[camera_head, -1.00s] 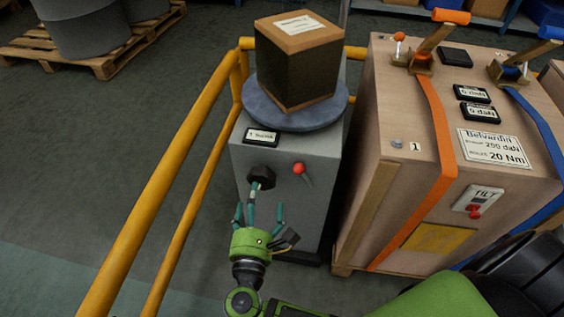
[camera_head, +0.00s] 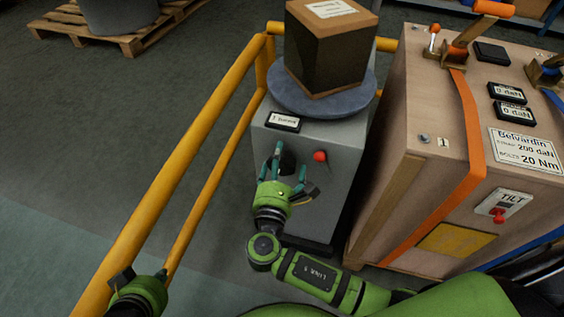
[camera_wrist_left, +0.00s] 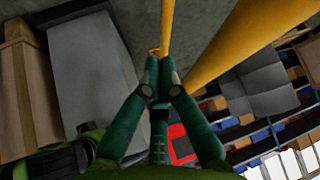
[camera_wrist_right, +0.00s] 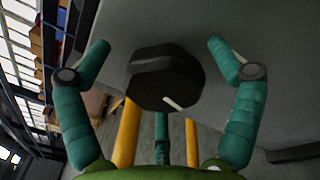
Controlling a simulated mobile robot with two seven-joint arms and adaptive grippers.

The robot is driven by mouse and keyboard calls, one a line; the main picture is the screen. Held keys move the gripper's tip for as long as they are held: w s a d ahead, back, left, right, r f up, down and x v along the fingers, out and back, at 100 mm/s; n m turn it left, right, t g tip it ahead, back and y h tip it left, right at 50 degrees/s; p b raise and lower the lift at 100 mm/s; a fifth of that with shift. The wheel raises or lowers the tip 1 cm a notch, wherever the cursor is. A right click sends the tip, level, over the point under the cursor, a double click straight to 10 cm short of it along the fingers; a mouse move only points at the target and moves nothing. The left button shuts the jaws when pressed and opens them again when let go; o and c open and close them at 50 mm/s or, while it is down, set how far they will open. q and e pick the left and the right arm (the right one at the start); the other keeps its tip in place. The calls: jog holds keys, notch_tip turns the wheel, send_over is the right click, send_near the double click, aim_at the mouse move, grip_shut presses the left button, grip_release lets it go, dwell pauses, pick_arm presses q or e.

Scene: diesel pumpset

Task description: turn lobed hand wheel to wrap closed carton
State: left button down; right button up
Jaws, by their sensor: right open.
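The dark lobed hand wheel (camera_head: 287,161) is on the front of the grey machine (camera_head: 335,155), partly hidden behind my right gripper. In the right wrist view the wheel (camera_wrist_right: 165,80) has a white mark and sits between the spread fingers, with a gap on each side. My right gripper (camera_head: 281,165) is open and faces the wheel. The carton (camera_head: 330,45), brown with dark sides and a white label on top, stands on the round grey turntable (camera_head: 320,100). My left gripper (camera_head: 138,288) is low at the left; its fingers (camera_wrist_left: 158,70) are together and empty.
A yellow rail (camera_head: 190,130) runs along the machine's left side, close to my left gripper. A large strapped crate (camera_head: 430,190) stands at the right.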

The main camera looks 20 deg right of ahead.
jog(key=c, duration=1.1)
jog(key=shift+d+r, duration=0.1)
